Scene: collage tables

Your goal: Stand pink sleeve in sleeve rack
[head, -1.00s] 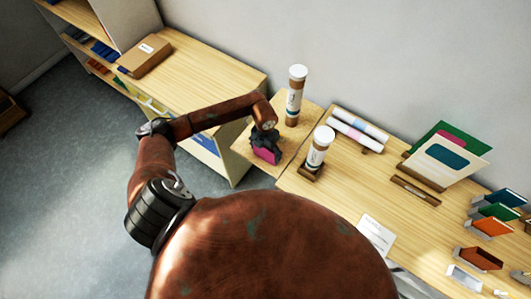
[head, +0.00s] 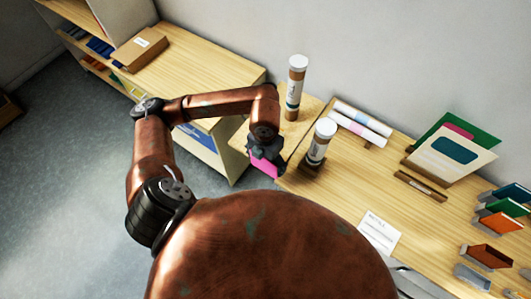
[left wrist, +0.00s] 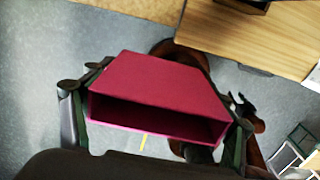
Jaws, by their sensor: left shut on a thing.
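The pink sleeve (head: 263,166) is a flat, hollow box with an open end. My left gripper (head: 266,155) is shut on it and holds it by the near edge of the tables. In the left wrist view the sleeve (left wrist: 155,90) sits between the two fingers, its dark open end facing the camera. At the right of the head view, blue, green (head: 499,224), orange and brown (head: 487,257) sleeve-like pieces stand in a row with an empty grey holder (head: 472,277). I cannot tell for sure that this row is the sleeve rack.
Two upright capped tubes stand close to my left gripper, one behind (head: 295,88) and one to its right (head: 319,145). Rolled papers (head: 360,125), a stand with green and cream folders (head: 450,155) and a white card (head: 379,232) lie further right. The table between is mostly clear.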

